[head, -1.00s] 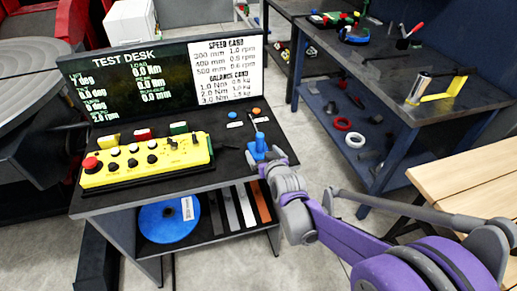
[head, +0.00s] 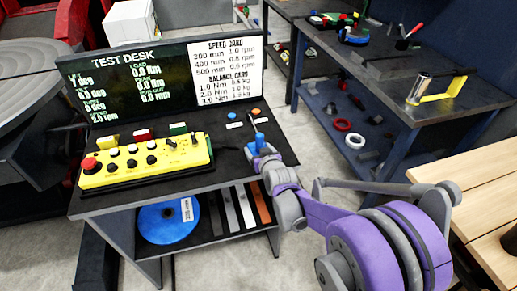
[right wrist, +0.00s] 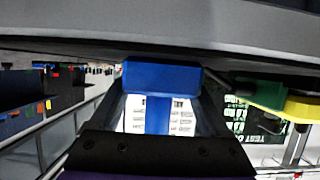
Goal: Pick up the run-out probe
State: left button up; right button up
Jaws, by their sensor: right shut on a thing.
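The run-out probe has a blue body (head: 260,140) and a thin dark rod that points up in the head view, over the right part of the desk. My right gripper (head: 262,154) is shut on the blue body. In the right wrist view the blue body (right wrist: 160,78) sits between the two fingers (right wrist: 160,105), with a narrower blue stem below it and a dark rod running off to the right. I cannot tell how far the probe is from the desk top. My left gripper is not in view.
The test desk (head: 232,178) carries a yellow control box (head: 145,165) left of the probe and a display board (head: 130,80) behind. Orange and blue buttons lie close behind the probe. A blue disc (head: 168,222) is on the shelf below. A workbench (head: 415,105) stands right.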

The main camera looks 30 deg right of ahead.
grip_shut()
jog(key=shift+r, duration=0.1)
